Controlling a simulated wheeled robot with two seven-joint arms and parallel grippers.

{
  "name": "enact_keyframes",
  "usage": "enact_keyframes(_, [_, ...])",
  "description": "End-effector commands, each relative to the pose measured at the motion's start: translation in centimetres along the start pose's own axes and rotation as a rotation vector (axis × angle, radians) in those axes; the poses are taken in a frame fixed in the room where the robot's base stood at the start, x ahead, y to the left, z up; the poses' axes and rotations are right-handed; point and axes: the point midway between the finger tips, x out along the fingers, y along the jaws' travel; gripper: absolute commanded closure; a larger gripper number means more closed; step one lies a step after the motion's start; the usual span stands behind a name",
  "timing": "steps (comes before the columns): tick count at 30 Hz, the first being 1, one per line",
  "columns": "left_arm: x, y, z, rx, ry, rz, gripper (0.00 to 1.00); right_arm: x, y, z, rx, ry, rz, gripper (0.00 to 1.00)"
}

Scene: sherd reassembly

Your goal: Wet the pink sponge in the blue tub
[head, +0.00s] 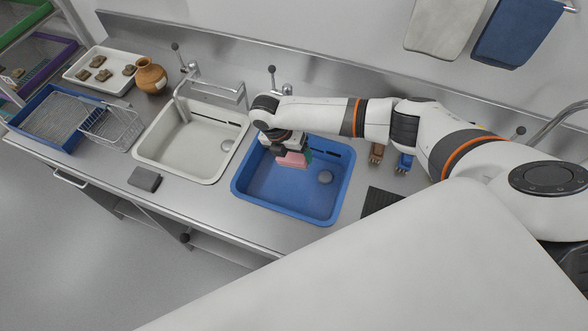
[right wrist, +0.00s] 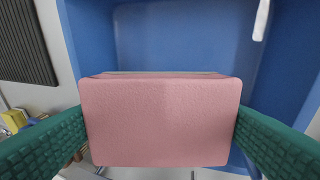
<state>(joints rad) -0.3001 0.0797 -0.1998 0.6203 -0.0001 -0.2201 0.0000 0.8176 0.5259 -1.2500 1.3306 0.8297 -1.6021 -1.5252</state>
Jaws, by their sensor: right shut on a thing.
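The pink sponge (head: 293,160) is in my right gripper (head: 294,155), over the blue tub (head: 256,198) near its back edge in the head view. In the right wrist view the sponge (right wrist: 160,118) fills the middle, with the green padded fingers (right wrist: 160,130) against its left and right sides. The blue tub (right wrist: 90,35) shows behind it. I cannot tell whether the sponge touches the tub's bottom or any water. My left gripper does not show.
A white basin (head: 178,160) with a tap stands left of the tub. A grey block (head: 145,179) lies on the counter in front. A dark ribbed mat (head: 381,200) and small brushes (head: 405,162) lie right of the tub. A brown jar (head: 150,77) stands at the back left.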

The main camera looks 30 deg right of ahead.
Motion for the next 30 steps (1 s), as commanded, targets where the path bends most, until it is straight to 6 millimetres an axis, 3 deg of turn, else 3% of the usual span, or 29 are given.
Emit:
enact_keyframes(16, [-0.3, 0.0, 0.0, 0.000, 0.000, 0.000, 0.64, -0.3, 0.1, 0.0, 0.000, 0.000, 0.000, 0.39])
enact_keyframes(30, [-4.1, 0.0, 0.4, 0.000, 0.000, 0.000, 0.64, -4.0, 1.1, -0.6, 0.000, 0.000, 0.000, 0.39])
